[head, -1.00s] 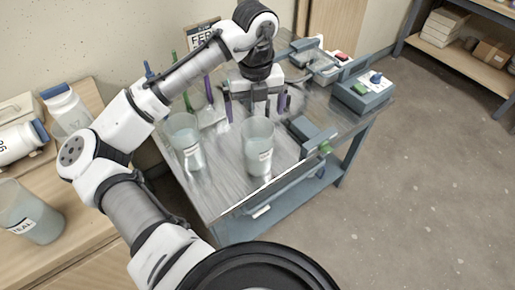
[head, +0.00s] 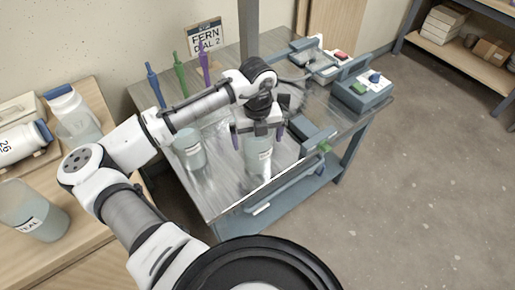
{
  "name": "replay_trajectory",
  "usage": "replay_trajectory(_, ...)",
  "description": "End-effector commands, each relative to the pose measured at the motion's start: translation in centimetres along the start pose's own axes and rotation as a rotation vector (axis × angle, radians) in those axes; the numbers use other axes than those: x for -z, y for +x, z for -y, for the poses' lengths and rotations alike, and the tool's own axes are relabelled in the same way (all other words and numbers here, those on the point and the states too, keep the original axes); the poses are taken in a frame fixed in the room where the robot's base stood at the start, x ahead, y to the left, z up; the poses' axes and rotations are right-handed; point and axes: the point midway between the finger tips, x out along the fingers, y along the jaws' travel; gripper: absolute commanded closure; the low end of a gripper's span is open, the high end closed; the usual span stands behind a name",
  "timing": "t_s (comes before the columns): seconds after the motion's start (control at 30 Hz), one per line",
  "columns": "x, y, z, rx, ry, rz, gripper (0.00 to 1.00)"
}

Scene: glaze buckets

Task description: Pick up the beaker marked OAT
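Two clear beakers with pale contents stand upright on the metal cart. The right beaker (head: 258,161) has a white label too small to read. The left beaker (head: 189,152) also has a label I cannot read, so I cannot tell which is marked OAT. My gripper (head: 258,138) points down over the right beaker, with its fingers apart, one showing on each side of the beaker's upper part. The gripper body hides the rim. I cannot tell whether the fingers touch the glass.
A beaker marked TEAL (head: 34,215) and white bottles (head: 68,105) are on the wooden table at left. Green, blue and purple tools (head: 180,76) stand behind, near a FERN DIAL 2 sign (head: 205,38). A switch box (head: 364,92) sits at the cart's right; a post (head: 248,30) rises behind.

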Motion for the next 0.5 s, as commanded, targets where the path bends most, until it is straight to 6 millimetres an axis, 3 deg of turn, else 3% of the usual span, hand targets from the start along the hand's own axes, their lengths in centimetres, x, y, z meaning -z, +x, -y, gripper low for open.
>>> replay_trajectory(0.1, -0.01, -0.01, 0.0, 0.0, 0.0, 0.0, 0.03)
replay_trajectory(0.5, -0.01, -0.04, 0.0, 0.0, 0.0, 0.0, 0.55)
